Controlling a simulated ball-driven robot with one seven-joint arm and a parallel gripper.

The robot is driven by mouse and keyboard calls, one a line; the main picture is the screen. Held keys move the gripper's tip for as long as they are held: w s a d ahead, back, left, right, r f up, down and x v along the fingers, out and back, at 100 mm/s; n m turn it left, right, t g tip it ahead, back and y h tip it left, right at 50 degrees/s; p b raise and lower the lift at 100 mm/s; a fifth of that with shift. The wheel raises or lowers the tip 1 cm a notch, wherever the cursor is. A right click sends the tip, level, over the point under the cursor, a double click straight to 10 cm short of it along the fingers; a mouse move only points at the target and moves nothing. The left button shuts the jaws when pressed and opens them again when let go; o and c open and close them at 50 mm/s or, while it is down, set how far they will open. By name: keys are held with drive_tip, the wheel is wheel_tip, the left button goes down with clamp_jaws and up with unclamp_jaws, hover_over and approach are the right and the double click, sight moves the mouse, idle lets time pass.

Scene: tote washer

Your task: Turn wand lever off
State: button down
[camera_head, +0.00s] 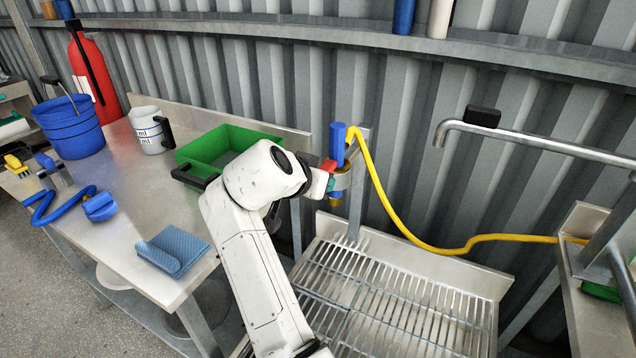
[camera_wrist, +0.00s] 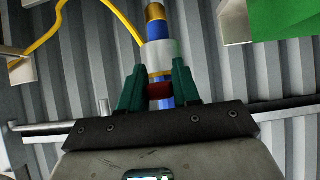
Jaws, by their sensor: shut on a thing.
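The blue wand (camera_head: 338,143) hangs upright in a metal ring holder (camera_head: 342,180) beside the corrugated wall, with a yellow hose (camera_head: 378,180) leaving its top. Its red lever (camera_head: 328,165) is on the side toward my arm. My gripper (camera_head: 322,184) is at the wand, partly hidden behind my own arm in the head view. In the wrist view, the green fingers of my gripper (camera_wrist: 158,78) are shut on the red lever (camera_wrist: 159,90), just beside the holder ring (camera_wrist: 161,56). The lever's exact angle is hard to tell.
A green tub (camera_head: 225,143), a white measuring jug (camera_head: 150,130) and a blue cloth (camera_head: 173,250) sit on the steel table (camera_head: 125,205). A slatted drain rack (camera_head: 390,300) lies below the wand. A metal spout (camera_head: 540,142) juts in at right.

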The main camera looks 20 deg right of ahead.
drive_tip(key=c, duration=0.9)
unclamp_jaws()
drive_tip(key=b+v, duration=0.1)
drive_tip(key=v, duration=0.9)
drive_tip(key=shift+s+a+r, duration=0.2)
drive_tip(key=shift+s+r, duration=0.05)
